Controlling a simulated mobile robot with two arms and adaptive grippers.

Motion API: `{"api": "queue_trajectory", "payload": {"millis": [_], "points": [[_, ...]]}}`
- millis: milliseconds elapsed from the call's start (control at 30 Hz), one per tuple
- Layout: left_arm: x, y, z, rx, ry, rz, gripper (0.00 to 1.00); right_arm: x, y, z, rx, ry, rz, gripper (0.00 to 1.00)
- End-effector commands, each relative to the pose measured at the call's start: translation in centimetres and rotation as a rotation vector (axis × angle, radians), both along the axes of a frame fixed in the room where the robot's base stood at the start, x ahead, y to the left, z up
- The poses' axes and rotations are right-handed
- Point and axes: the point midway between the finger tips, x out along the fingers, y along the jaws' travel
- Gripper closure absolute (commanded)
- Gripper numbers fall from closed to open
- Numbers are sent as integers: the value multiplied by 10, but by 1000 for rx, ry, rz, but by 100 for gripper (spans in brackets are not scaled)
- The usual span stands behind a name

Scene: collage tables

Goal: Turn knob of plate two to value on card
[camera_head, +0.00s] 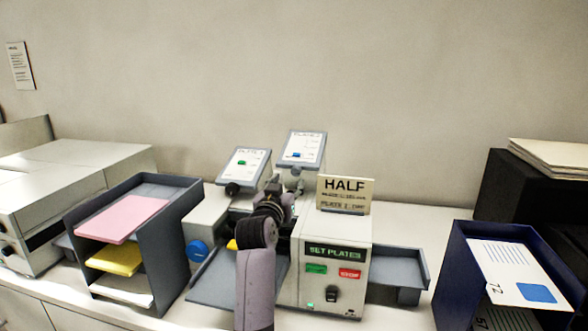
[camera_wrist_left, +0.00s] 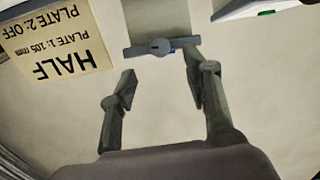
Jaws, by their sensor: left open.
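The card (camera_head: 345,190) stands on the machine; in the left wrist view (camera_wrist_left: 60,45) it shows upside down and reads HALF, plate 1: 105 mm, plate 2: OFF. The right-hand tilted plate (camera_head: 303,147) has a blue marker and a grey knob (camera_head: 295,172) at its lower end. My left gripper (camera_head: 276,187) is open, close in front of this knob. The other plate (camera_head: 243,163) has a green marker and dark knob (camera_head: 233,188). My right gripper is not in view.
The machine's panel (camera_head: 336,265) shows SET PLATES, with green and red buttons and a black switch. A paper tray rack (camera_head: 182,225) stands left, a dark blue bin (camera_head: 450,270) right. A grey tray (camera_head: 415,265) juts out beside the machine.

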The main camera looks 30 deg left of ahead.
Motion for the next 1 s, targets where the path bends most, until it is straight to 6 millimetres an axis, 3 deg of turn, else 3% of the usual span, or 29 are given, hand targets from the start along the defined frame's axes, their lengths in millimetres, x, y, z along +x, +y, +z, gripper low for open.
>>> {"api": "queue_trajectory", "payload": {"millis": [200, 433, 933, 1000], "points": [[36, 9, 4, -1, 1, -1, 55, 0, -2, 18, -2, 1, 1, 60], [62, 16, 2, 0, 0, 0, 55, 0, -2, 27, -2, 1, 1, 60], [73, 18, 0, 0, -1, 0, 55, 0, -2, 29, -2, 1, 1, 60], [73, 18, 0, 0, -1, 0, 60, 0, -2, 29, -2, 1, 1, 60]]}}
